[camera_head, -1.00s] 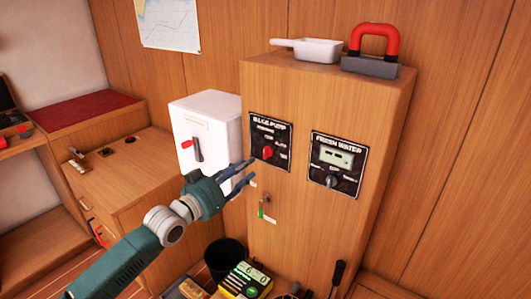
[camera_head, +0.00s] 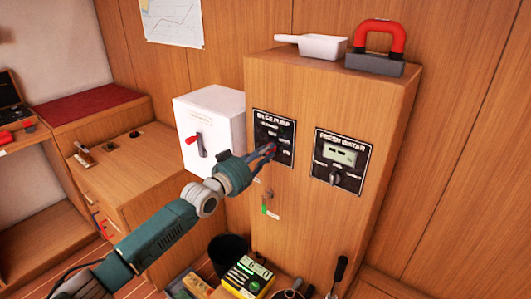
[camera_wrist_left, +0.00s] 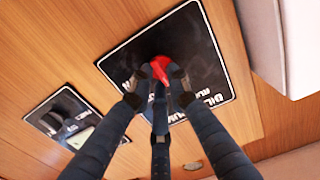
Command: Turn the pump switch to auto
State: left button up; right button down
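The bilge pump panel (camera_head: 286,128) is a black plate with white lettering on the front of the wooden cabinet, with a red rotary switch (camera_wrist_left: 160,70) on it. My left gripper (camera_head: 272,149) is at this panel, and its fingers cover most of the switch in the head view. In the left wrist view its three dark fingers (camera_wrist_left: 157,92) stand around the red switch, spread, with a gap on the left side. Whether any finger touches the switch, and which label it points at, I cannot tell. My right gripper is not in view.
Right of it is the fresh water panel (camera_head: 340,160) with a dark knob. A white box with a red-handled lever (camera_head: 197,140) is left of the cabinet. A small key-like item (camera_head: 265,203) hangs below. A white scoop (camera_head: 322,46) and a red-handled block (camera_head: 378,65) lie on top.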

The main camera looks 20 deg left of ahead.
pick_arm(q)
grip_shut()
jog(key=m, duration=0.8)
jog(key=shift+f+b, duration=0.3)
jog(key=shift+b, duration=0.1)
jog(key=shift+m, duration=0.5)
jog(key=o, duration=0.7)
grip_release()
jog(key=shift+c, duration=0.2)
